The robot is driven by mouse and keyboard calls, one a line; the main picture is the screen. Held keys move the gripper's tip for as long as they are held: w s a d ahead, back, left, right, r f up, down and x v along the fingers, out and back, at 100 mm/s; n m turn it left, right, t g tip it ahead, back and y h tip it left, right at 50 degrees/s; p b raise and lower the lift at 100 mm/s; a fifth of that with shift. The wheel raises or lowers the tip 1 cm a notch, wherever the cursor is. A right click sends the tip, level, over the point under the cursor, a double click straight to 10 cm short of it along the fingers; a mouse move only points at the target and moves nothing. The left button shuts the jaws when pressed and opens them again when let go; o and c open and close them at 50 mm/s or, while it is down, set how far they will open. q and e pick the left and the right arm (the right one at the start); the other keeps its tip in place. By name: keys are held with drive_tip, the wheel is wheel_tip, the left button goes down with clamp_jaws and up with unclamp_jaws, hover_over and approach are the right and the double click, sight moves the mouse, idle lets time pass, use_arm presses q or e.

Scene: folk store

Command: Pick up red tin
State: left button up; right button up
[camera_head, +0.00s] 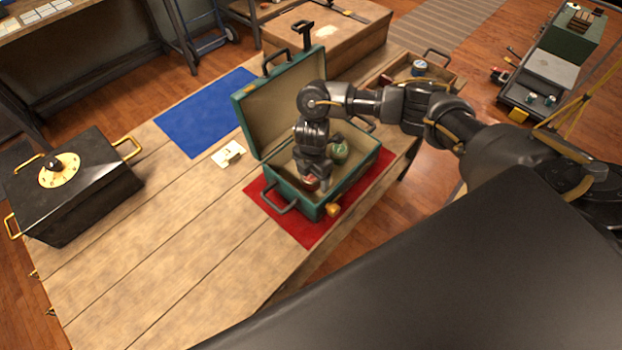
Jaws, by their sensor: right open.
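A small red tin (311,183) lies inside an open teal case (306,207) on the wooden table, near the case's front left corner. My right gripper (313,181) points down into the case, open, with its fingers at the red tin. The gripper hides part of the tin, and I cannot tell if the fingers touch it. A green round tin (340,151) lies in the case to the right of the gripper. My left gripper is not in view.
The case stands on a red mat (305,233) with its lid (281,103) raised at the back. A blue mat (207,112) and a small white card (228,154) lie to the left. A black box (88,201) with brass handles stands far left. A wooden tray (437,78) is behind my arm. The front left tabletop is clear.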

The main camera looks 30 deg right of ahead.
drive_tip(key=c, duration=1.1)
drive_tip(key=shift+r, duration=0.15)
